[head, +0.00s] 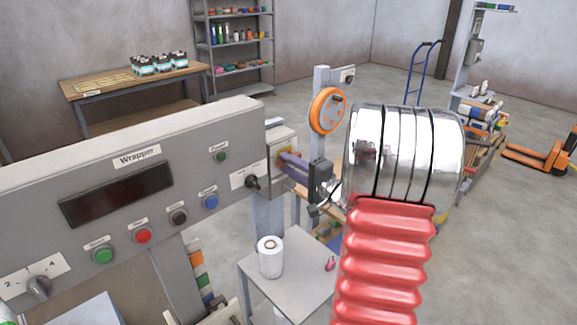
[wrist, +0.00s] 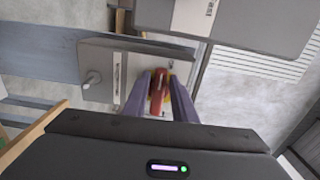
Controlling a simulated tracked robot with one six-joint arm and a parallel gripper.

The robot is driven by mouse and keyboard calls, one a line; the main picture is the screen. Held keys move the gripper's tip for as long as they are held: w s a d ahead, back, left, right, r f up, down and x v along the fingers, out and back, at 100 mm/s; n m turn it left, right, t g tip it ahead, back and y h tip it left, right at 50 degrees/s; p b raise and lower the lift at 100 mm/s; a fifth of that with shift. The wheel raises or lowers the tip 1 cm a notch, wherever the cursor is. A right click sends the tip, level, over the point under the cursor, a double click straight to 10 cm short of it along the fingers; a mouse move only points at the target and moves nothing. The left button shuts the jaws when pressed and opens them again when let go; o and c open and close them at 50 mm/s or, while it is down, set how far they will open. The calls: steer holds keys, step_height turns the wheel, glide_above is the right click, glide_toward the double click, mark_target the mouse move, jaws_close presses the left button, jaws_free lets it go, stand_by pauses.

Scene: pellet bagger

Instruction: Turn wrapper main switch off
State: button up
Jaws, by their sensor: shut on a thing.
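The main switch is a red rotary handle (wrist: 158,88) on a yellow plate, set in a grey box (wrist: 108,62) in the wrist view. In the head view the box (head: 280,137) is at the right end of the Wrapper panel (head: 105,160). My gripper (wrist: 157,92) has its purple fingers on either side of the red handle and is shut on it. In the head view my gripper (head: 286,157) reaches the box from the right. The fingers partly hide the switch, and its marked positions are too small to read.
The panel carries a dark display (head: 116,194), a green button (head: 103,255), a red button (head: 143,236), a blue button (head: 211,202) and a black selector (head: 252,182). A small table (head: 300,262) with a white roll (head: 270,258) stands below. Open floor lies behind.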

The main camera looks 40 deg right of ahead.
steer(key=shift+d+f, duration=0.1)
steer(key=shift+f, duration=0.15)
steer(key=o, duration=0.8)
steer(key=shift+c, duration=0.2)
steer(key=shift+o, duration=0.3)
steer(key=shift+r, duration=0.1)
steer(key=s, duration=1.3)
steer(key=shift+s+d, duration=0.2)
steer(key=shift+s, duration=0.15)
steer(key=shift+o, duration=0.5)
